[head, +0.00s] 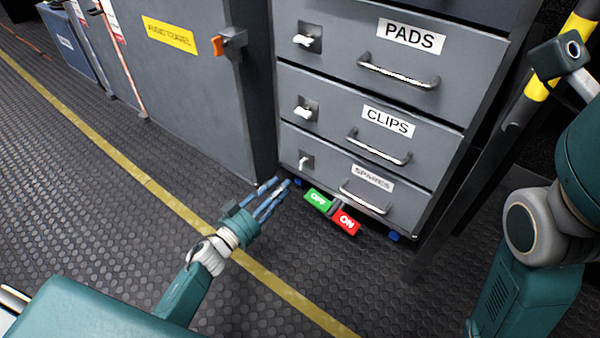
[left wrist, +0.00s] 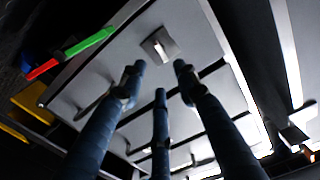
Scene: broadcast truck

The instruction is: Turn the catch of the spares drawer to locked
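The spares drawer (head: 330,177) is the lowest of the grey drawers and looks closed. Its catch (head: 305,162) is a small pale lever on a square metal plate at the drawer's left end. The lever slants down and left; I cannot tell which setting that is. In the left wrist view, a catch plate with its pale lever (left wrist: 160,45), seemingly the same one, shows just beyond my fingertips. My left gripper (head: 281,184) is low in front of the cabinet's left corner, below the catch. Its fingers are spread and empty, apart from the catch. My right gripper is out of view.
A green OFF and red ON rocker (head: 332,211) lies at the foot of the cabinet, right of my left gripper. The clips drawer (head: 350,120) and pads drawer (head: 340,50) are above. A grey cabinet (head: 190,90) stands left.

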